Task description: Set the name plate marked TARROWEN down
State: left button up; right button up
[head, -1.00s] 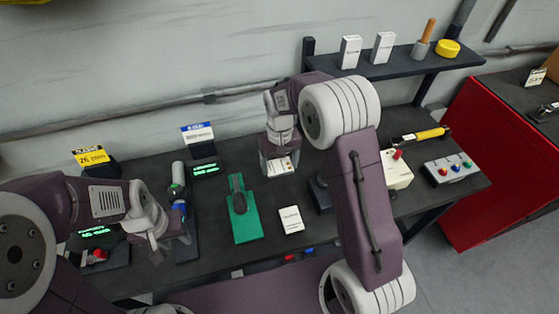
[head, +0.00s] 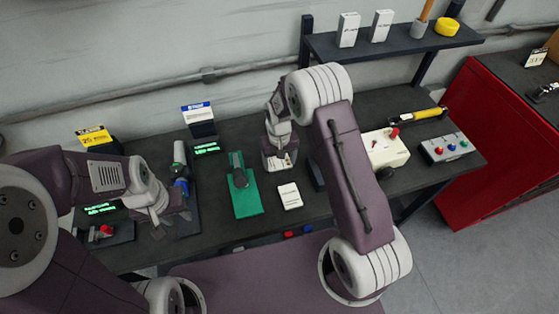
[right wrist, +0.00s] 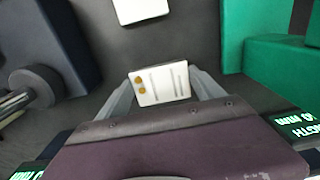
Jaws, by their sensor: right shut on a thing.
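My right gripper (head: 280,164) is shut on a small white name plate (right wrist: 160,84) over the bench, to the right of the green fixture. In the right wrist view the plate sits between both fingers, with two brass dots and grey lines on its face. Its lettering is not readable, and I cannot tell whether it touches the bench. A second white plate (head: 289,195) lies flat on the bench in front of the gripper; it also shows at the top of the right wrist view (right wrist: 140,10). My left gripper (head: 160,216) hangs over the left of the bench; its jaws are unclear.
The green fixture (head: 246,203) with a dark part on it stands left of the plates. A cream box with a red knob (head: 385,149) and a button box (head: 445,149) stand to the right. A blue-topped sign (head: 199,118) stands behind. The shelf (head: 393,42) is above.

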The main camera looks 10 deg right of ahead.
aim_at(279, 164)
jog(key=shift+w+f, duration=0.15)
jog(key=shift+f, duration=0.05)
jog(key=o, duration=1.6)
jog(key=shift+r, duration=0.1)
jog(key=shift+r, duration=0.1)
notch_tip(279, 164, up, 12)
jog(key=b, duration=0.1)
jog(key=s+d, duration=0.2)
jog(key=s, duration=0.6)
jog(key=s+d+f+t, duration=0.1)
jog(key=s+d, duration=0.1)
jog(key=s, duration=0.7)
jog(key=shift+s+d+m, duration=0.2)
jog(key=shift+s+m, duration=0.1)
